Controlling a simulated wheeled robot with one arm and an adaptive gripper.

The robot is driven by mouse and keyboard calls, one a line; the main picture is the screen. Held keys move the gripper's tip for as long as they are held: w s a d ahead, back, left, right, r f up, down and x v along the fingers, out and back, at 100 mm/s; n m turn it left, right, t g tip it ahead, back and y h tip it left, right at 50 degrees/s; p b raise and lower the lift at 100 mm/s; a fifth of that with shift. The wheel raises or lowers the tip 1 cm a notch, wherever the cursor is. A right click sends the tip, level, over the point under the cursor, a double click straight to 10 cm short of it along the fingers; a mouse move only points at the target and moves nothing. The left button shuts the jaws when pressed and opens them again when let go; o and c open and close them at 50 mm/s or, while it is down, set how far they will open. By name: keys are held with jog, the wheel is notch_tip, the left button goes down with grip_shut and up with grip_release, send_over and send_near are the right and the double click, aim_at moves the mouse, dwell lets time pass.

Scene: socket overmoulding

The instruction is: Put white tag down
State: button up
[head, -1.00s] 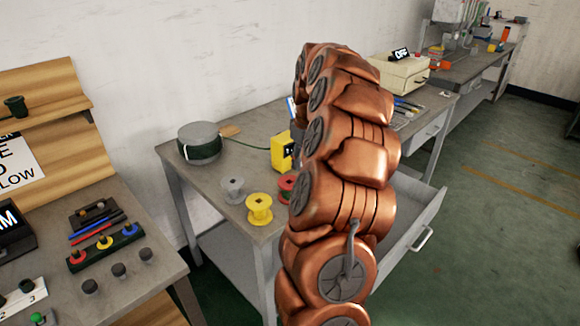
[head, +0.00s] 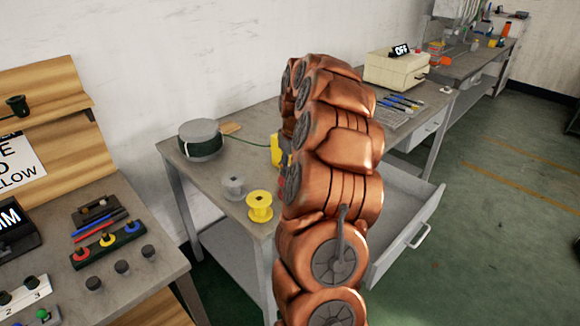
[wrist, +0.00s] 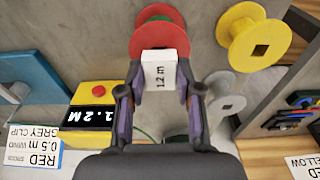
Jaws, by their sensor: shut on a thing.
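A white tag (wrist: 160,76) marked "1.2 m" shows upright in the middle of the wrist view. My gripper (wrist: 159,86) is shut on it, with a finger on each side. A red spool (wrist: 158,37) is right behind the tag in that view; I cannot tell whether the two touch. In the head view my copper-coloured arm hides my gripper, the tag and nearly all of the red spool.
A yellow spool (head: 260,206) and a grey spool (head: 234,188) stand on the grey bench (head: 190,175). A yellow box with a "1.2M" display (wrist: 92,112) and a "RED 0.5 m" card (wrist: 32,148) are near my gripper. An open drawer (head: 405,225) juts out at the right.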

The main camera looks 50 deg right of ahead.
jog(key=shift+f+b, duration=0.35)
jog(key=shift+f, duration=0.25)
jog(key=o, duration=0.8)
jog(key=shift+o, duration=0.2)
